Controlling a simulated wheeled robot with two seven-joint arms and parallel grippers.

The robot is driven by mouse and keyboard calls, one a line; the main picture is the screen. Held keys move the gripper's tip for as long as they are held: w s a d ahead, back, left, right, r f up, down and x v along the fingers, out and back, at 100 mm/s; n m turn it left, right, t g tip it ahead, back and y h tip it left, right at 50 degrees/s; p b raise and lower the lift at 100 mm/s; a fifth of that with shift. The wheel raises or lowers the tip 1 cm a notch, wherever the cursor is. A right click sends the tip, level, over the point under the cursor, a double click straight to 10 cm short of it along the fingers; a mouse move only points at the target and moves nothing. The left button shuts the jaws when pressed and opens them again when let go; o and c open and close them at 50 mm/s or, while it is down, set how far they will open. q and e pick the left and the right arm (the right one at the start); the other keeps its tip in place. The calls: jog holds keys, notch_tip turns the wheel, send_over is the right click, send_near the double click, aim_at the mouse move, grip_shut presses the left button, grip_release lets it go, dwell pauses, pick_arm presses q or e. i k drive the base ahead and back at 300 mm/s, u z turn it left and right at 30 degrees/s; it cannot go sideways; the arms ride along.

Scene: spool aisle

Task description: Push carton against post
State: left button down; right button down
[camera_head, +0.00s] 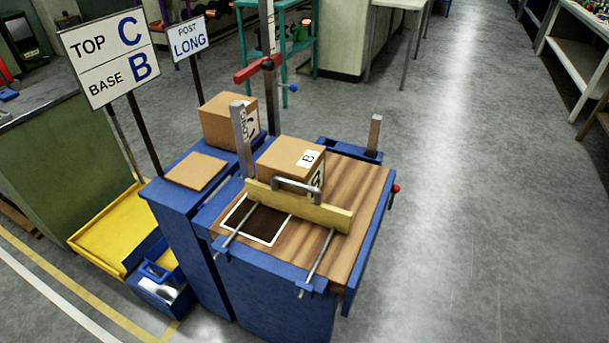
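A brown carton (280,153) with a "B" label on top sits on the wooden top (365,185) of the blue bench. Its near side is partly hidden by a yellow push bar (330,216) with a grey handle (297,183). I cannot tell whether bar and carton touch. A grey upright post (240,140) stands at the carton's left; contact is unclear. A shorter post (374,133) stands at the back right corner. A second carton (226,117), marked "C", rests on the blue stand behind the grey post. Neither of my grippers is in view.
A flat brown board (195,171) lies on the left stand. Signs (110,55) read "TOP C, BASE B" and "POST LONG" (188,38). Floor (460,200) is clear at right.

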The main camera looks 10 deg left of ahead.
aim_at(302, 161)
jog(key=u, duration=2.05)
jog(key=i, duration=1.1)
jog(key=z, duration=3.05)
